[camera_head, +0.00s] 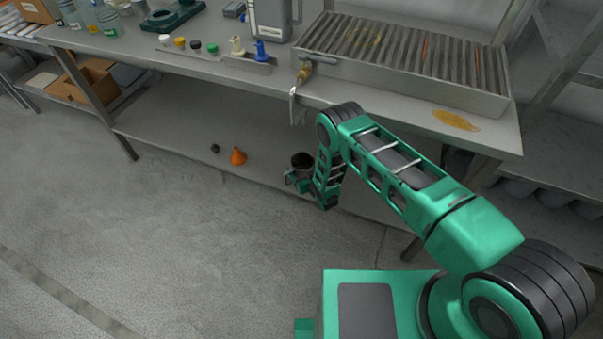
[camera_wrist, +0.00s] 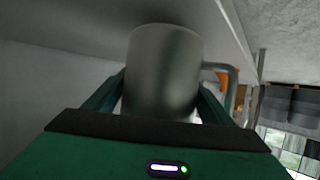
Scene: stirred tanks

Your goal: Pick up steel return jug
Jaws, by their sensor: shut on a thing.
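The steel return jug (camera_head: 302,161) shows in the head view near the front edge of the lower shelf, its dark open top facing up. My green arm hides part of it. In the wrist view the jug (camera_wrist: 163,70) is a dull grey metal cylinder with a handle at its right side. My gripper (camera_wrist: 160,105) is shut on the jug, with one finger on each side of its body. In the head view my gripper (camera_head: 303,183) is low beside the jug and partly hidden. I cannot tell whether the jug touches the shelf.
An orange flask-like object (camera_head: 238,156) and a small dark piece (camera_head: 215,148) lie on the lower shelf (camera_head: 180,128) left of the jug. The bench top above holds a ribbed metal tray (camera_head: 410,62). A tap or hose end (camera_head: 304,72) hangs at its edge. The floor in front is clear.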

